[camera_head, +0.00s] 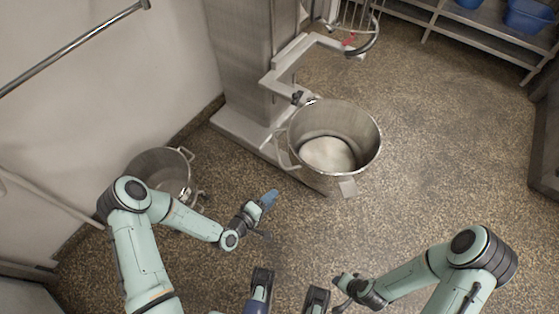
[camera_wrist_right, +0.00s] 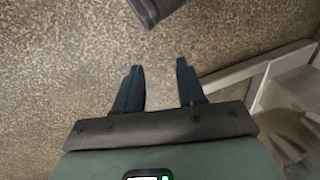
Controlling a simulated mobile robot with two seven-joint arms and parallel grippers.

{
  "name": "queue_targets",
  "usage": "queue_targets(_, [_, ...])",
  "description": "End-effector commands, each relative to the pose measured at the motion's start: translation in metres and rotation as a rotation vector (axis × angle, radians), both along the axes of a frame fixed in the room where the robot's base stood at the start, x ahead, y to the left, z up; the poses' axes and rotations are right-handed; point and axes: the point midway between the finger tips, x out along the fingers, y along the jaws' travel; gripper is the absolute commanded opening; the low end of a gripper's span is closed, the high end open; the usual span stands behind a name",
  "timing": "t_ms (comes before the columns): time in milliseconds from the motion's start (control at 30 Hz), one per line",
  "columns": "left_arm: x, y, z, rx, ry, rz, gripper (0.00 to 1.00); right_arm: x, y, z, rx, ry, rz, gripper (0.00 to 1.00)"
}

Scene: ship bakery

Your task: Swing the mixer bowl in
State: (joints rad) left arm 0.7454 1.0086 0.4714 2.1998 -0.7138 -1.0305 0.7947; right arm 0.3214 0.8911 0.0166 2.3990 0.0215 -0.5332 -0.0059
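The mixer bowl (camera_head: 365,160), a large steel bowl with pale dough or flour in it, stands upright in front of the mixer in the head view. A handle (camera_head: 283,152) sticks out on its left side, and a bracket (camera_head: 348,187) on its near side. The mixer column (camera_head: 240,60) and its bowl arm (camera_head: 285,75) are behind it. My left gripper (camera_head: 269,198) is in front and left of the bowl, apart from it; its finger gap is unclear. My right gripper (camera_head: 340,283) is nearer, below the bowl in the picture; the right wrist view shows its fingers (camera_wrist_right: 158,88) apart and empty.
A second steel bowl (camera_head: 160,172) stands on the floor at left, near my left arm. A wire guard (camera_head: 352,18) hangs at the top. A shelf (camera_head: 490,40) with blue tubs (camera_head: 528,15) is at top right. The floor right of the bowl is clear.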

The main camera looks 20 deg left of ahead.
Motion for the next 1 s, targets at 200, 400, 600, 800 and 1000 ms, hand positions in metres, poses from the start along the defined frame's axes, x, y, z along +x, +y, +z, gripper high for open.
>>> queue_targets(200, [0.045,0.043,0.0,-0.247,-0.264,0.135,0.39,0.025,-0.013,-0.067,-0.033,-0.058,-0.027,0.4])
queue_targets(400, [0.057,0.056,0.015,-0.333,-0.357,0.155,0.39,0.033,-0.017,-0.08,-0.043,-0.075,-0.036,0.4])
queue_targets(600, [0.081,0.048,0.021,-0.337,-0.364,0.153,0.39,0.024,-0.018,-0.088,-0.043,-0.046,-0.038,0.4])
queue_targets(800, [0.122,0.035,0.026,-0.335,-0.363,0.154,0.39,0.006,-0.021,-0.104,-0.041,0.016,-0.04,0.4])
queue_targets(1000, [0.157,0.024,0.03,-0.335,-0.361,0.154,0.39,-0.011,-0.023,-0.118,-0.04,0.073,-0.042,0.4])
